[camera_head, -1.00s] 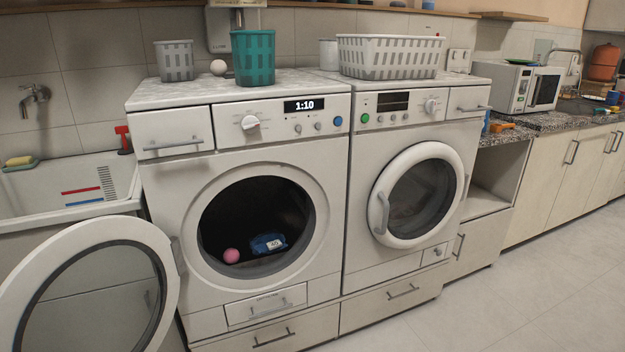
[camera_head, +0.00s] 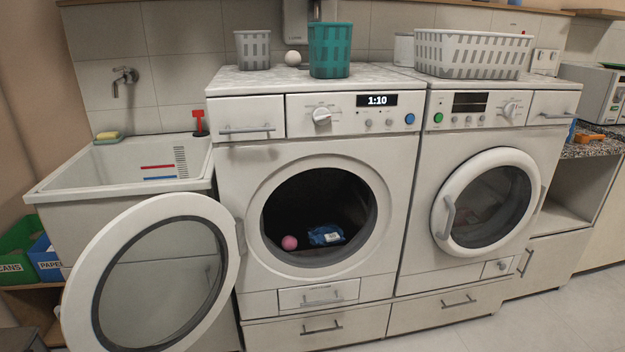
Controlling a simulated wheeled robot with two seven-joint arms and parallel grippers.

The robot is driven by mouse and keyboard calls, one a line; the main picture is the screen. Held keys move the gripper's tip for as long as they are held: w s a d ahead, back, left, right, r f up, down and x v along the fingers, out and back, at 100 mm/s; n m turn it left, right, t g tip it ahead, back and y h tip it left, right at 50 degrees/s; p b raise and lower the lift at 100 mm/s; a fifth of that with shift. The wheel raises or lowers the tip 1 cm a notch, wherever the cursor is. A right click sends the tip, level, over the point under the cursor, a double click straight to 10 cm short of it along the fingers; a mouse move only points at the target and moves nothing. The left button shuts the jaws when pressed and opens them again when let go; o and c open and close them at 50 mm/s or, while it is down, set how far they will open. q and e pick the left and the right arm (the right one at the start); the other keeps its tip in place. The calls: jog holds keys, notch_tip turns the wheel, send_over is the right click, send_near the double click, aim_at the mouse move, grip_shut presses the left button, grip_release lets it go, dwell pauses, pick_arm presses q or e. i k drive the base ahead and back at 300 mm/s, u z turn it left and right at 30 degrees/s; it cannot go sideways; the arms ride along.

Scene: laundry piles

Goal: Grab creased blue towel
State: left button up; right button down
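A small blue cloth bundle with a white label (camera_head: 326,235) lies inside the drum of the left machine (camera_head: 252,170), low and right of the drum's middle. It looks crumpled, and I cannot tell for sure that it is the towel. A pink ball (camera_head: 289,243) lies just left of it in the drum. The round door (camera_head: 158,275) of this machine stands wide open to the left. Neither of my grippers is in view.
The right machine (camera_head: 415,175) has its round door (camera_head: 487,203) shut. Baskets, one teal (camera_head: 329,50) and one long and white (camera_head: 470,53), stand on top. A sink (camera_head: 120,170) is at left, with green (camera_head: 20,250) and blue (camera_head: 46,259) bins below. Floor shows at lower right.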

aim_at(327, 233)
jog(key=z, duration=0.5)
jog(key=i, duration=2)
jog(key=u, duration=1.9)
